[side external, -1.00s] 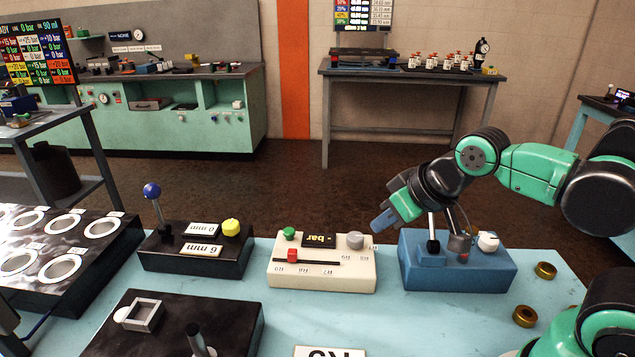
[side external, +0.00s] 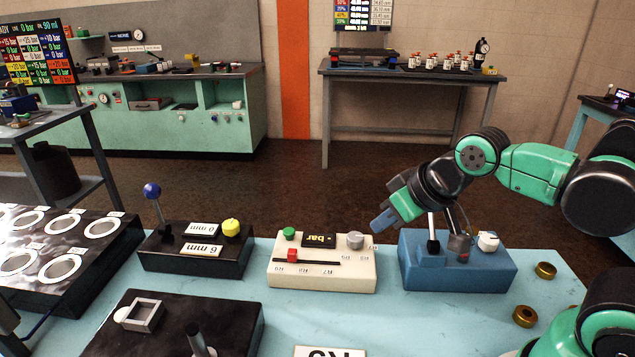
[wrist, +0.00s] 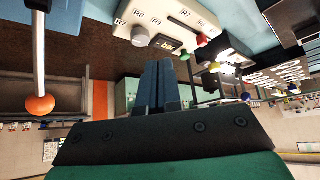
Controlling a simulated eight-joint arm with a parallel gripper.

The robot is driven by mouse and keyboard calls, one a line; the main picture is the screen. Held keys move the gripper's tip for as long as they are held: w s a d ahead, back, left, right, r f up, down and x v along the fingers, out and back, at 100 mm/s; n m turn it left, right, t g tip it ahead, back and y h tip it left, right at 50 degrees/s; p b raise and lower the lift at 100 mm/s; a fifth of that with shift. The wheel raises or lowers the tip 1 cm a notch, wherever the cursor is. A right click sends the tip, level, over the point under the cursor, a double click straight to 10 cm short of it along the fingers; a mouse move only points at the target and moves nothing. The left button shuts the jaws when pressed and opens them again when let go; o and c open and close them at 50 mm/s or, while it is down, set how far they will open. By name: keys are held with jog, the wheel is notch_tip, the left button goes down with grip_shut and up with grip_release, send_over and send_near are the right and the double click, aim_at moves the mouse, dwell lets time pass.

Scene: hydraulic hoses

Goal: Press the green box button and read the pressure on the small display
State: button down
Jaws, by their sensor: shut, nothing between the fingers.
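The cream control box (side external: 322,273) stands on the light-blue table. Its green button (side external: 289,233) is at the back left of its top. Beside the button is the small dark display (side external: 319,241), which shows "bar"; I cannot read a number on it. A red slider (side external: 292,254) and a grey knob (side external: 355,240) are on the same box. My gripper (side external: 382,221) is shut and empty, in the air to the right of the cream box, near the blue box. In the wrist view the shut fingers (wrist: 166,84) point toward the cream box (wrist: 150,16), with its display (wrist: 167,46) beyond them.
A blue box (side external: 458,268) with levers and a white knob stands right of the cream box. A black box (side external: 195,255) with a yellow button and blue-topped lever stands left. Brass rings (side external: 525,315) lie at right.

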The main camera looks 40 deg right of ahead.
jog(key=w+a+r+m+y, duration=0.1)
jog(key=w+a+r+m, duration=0.15)
jog(key=w, duration=0.45)
jog(key=m+t+y, duration=0.1)
jog(key=m+y, duration=0.1)
send_over(293, 233)
jog(key=shift+w+f, duration=0.1)
jog(key=shift+w, duration=0.05)
jog(key=shift+f, duration=0.15)
jog(key=shift+f, duration=4.3)
jog(key=shift+f, duration=0.4)
